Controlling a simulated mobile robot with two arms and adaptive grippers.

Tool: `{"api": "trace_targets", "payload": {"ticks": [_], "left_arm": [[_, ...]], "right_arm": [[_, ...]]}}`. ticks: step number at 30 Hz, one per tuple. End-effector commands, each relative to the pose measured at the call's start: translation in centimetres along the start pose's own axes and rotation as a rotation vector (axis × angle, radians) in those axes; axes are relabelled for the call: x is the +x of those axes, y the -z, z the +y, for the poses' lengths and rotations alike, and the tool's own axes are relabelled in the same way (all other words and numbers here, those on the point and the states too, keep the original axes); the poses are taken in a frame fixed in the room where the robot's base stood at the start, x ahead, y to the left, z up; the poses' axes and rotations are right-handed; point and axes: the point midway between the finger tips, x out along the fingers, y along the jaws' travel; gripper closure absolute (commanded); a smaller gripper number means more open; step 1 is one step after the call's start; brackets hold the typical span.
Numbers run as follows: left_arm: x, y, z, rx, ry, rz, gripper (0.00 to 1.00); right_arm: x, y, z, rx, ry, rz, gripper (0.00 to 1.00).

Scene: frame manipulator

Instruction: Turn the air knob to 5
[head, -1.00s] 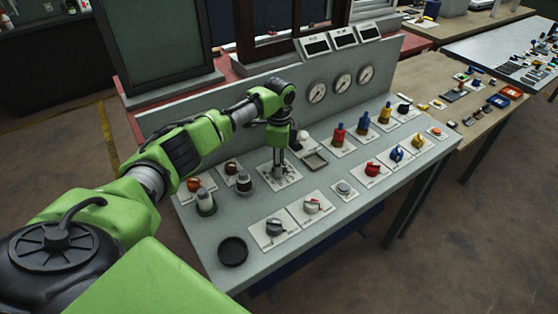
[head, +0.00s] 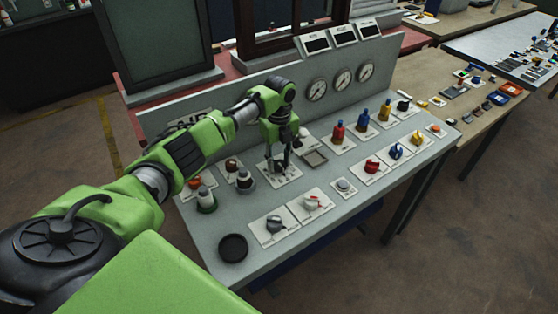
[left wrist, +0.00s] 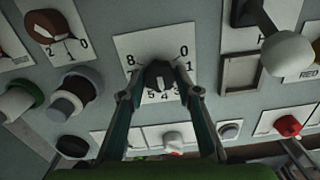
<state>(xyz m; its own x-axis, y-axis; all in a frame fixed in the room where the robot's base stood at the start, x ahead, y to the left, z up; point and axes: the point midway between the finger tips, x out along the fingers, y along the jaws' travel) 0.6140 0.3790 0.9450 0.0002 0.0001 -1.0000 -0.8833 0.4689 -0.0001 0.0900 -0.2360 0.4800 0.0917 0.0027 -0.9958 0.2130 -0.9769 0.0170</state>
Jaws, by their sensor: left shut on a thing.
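My left gripper (head: 278,163) reaches down onto a dark knob on a white numbered plate (head: 290,174) on the grey console. In the left wrist view, its two fingers (left wrist: 160,84) are shut on the sides of this dark knob (left wrist: 159,72). The plate (left wrist: 124,43) around it bears numbers from 0 at the upper right round to 8 at the upper left. A pale mark on the knob points roughly down, towards the 4 and 5; the exact number is unclear. I cannot read a name on this plate. My right gripper is not in view.
A lever with a pale ball (left wrist: 287,53) stands close right of the held knob. Several other knobs, such as a brown one (left wrist: 53,25), and buttons surround it. Three gauges (head: 342,80) sit on the back panel. The console front (head: 330,222) is mostly clear.

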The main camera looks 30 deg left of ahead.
Motion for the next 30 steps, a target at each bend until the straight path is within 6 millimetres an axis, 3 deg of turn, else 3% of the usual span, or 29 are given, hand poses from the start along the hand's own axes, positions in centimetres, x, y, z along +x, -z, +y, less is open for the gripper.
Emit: {"api": "trace_targets", "payload": {"ticks": [15,30], "left_arm": [[0.03,0.1,-0.05,0.421,0.001,0.002,0.91],[0.02,0.1,0.0,0.559,0.0,0.003,0.91]], "right_arm": [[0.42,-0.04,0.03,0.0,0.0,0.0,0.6],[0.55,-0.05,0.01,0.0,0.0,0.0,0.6]]}}
